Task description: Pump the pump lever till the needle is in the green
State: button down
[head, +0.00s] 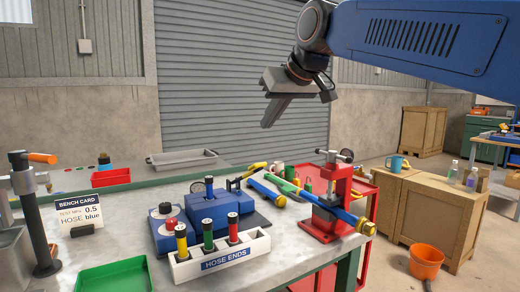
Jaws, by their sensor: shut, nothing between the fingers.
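My gripper (270,122) is shut and empty, hanging in the air above the back of the bench, its fingers pointing down and left. It is apart from everything on the bench. At the far left edge a black upright post carries a short arm with an orange grip (42,158), which looks like the pump lever; the grey body beside it is cut off by the frame. My gripper is far to the right of it and higher. I cannot make out a gauge face, needle or green band.
A hose ends rack (218,262), blue blocks (208,212), a green tray (115,277) and a red vise (328,205) with a blue bar crowd the bench. An orange bucket (426,262) stands right.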

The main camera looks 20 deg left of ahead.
jog(key=x, duration=1)
jog(key=shift+s+d+f, duration=0.2)
jog(key=shift+d+f, duration=0.1)
jog(key=shift+f, duration=0.15)
jog(key=shift+s+d+f, duration=0.2)
jog(key=shift+d+f, duration=0.1)
jog(key=shift+f, duration=0.2)
jog(key=shift+s+d+f, duration=0.1)
jog(key=shift+f, duration=0.3)
jog(key=shift+s+d+f, duration=0.1)
jog(key=shift+f, duration=0.3)
